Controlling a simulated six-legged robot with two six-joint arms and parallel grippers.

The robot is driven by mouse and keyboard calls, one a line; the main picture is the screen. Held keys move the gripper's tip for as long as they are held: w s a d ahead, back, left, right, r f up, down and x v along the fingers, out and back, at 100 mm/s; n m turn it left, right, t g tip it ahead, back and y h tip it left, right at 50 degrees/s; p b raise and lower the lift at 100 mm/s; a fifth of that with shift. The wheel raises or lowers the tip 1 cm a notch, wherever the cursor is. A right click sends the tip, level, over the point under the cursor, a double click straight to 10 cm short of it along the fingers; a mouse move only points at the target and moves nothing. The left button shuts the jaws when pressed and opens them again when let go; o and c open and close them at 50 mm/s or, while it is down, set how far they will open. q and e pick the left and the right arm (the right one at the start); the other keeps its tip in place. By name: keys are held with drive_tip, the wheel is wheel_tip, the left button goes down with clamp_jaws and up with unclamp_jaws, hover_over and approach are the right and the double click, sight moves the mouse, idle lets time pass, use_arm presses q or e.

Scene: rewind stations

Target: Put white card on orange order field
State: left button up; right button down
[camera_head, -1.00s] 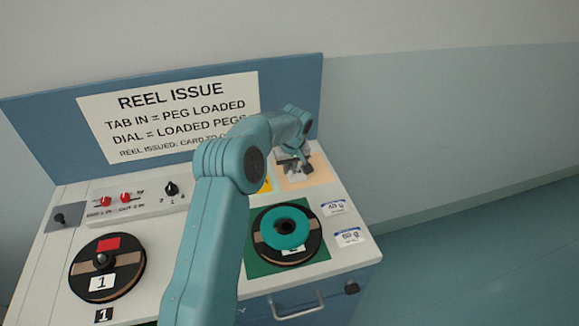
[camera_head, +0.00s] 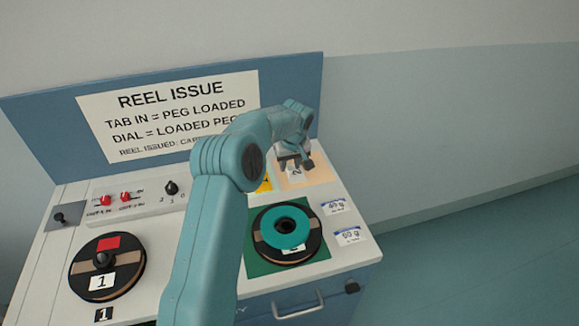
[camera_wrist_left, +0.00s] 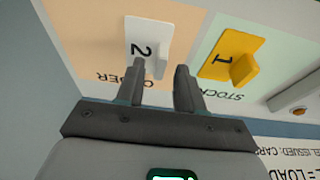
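The white card (camera_wrist_left: 146,38), marked 2, lies on the orange order field (camera_wrist_left: 95,45) in the left wrist view. Its raised tab (camera_wrist_left: 157,67) stands near my left fingertips. My left gripper (camera_wrist_left: 157,78) is open, its two fingers apart, with a gap between them and no grip on the tab visible. In the head view my left gripper (camera_head: 293,160) is over the orange field (camera_head: 320,173) and partly covers the white card (camera_head: 296,173). My right gripper is in neither view.
A yellow card (camera_wrist_left: 228,52) marked 1 lies on the pale green stock field (camera_wrist_left: 205,85) beside the order field. A black reel with a teal ring (camera_head: 284,228) sits on a green square in front. Another reel (camera_head: 107,267), red knobs and a dial (camera_head: 171,188) are left.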

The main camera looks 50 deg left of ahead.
use_arm(q)
drive_tip(key=v, duration=1)
drive_tip(key=shift+r, duration=0.2)
drive_tip(key=shift+s+d+f, duration=0.1)
